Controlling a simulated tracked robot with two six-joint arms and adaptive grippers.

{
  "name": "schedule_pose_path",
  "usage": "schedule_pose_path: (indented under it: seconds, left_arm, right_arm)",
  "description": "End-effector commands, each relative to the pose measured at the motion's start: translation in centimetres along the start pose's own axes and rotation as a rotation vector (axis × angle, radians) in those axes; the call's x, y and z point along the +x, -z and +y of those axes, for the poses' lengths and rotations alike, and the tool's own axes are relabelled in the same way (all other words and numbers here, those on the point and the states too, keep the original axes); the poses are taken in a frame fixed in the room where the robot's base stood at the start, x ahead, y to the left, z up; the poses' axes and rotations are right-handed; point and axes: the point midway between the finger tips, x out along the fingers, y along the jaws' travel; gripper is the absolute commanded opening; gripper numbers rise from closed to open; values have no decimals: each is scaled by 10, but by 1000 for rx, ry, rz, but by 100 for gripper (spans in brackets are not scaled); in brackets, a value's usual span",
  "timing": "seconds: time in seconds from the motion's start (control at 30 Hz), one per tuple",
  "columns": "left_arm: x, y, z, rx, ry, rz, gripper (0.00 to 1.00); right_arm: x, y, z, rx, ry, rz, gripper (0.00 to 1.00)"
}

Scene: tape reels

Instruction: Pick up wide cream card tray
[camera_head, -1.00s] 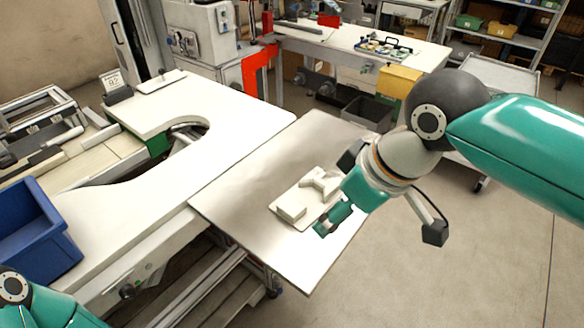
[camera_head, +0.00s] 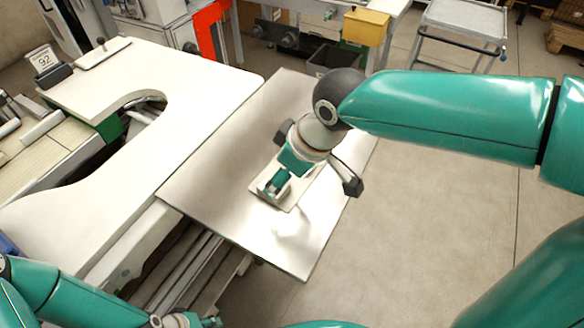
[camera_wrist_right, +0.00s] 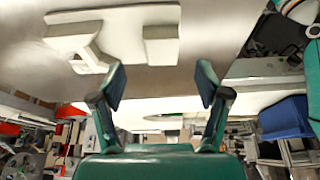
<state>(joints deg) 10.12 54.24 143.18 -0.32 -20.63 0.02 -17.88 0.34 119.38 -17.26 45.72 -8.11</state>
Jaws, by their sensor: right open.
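The wide cream card tray (camera_head: 294,194) lies on the grey metal table top in the head view, partly covered by my right gripper. In the right wrist view the tray (camera_wrist_right: 122,38) is at the top, with a raised block and a bracket-like raised part on it. My right gripper (camera_head: 275,184) is over the tray in the head view. In the right wrist view its fingers (camera_wrist_right: 162,84) are apart with nothing between them. Whether they touch the tray cannot be told. My left gripper (camera_head: 205,321) shows only in part at the bottom edge.
The metal table top (camera_head: 235,165) is mostly bare around the tray. A white worktop (camera_head: 185,85) with a curved cut-out adjoins it on the left. Open floor (camera_head: 430,230) lies to the right. A wheeled cart (camera_head: 465,20) stands at the back.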

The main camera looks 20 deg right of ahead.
Motion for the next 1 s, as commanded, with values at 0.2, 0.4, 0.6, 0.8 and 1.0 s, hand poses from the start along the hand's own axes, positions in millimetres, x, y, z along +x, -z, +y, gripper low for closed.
schedule_pose_path:
  seconds: [0.2, 0.4, 0.6, 0.8, 1.0]
  left_arm:
    - [-1, 0, 0, 0, 0, 0, 40]
    - [-6, 0, 2, 0, 0, 0, 40]
    - [-6, 0, 2, 0, 0, 0, 40]
    - [-6, 0, 2, 0, 0, 0, 40]
    - [-6, 0, 2, 0, 0, 0, 40]
  right_arm:
    - [13, 0, -1, -2, 1, -2, 76]
    - [38, 2, -2, -2, 3, -6, 76]
    - [60, 3, -1, -1, 2, -1, 76]
    - [62, 3, -2, -3, 2, 1, 76]
    - [61, 3, -2, -3, 2, 1, 50]
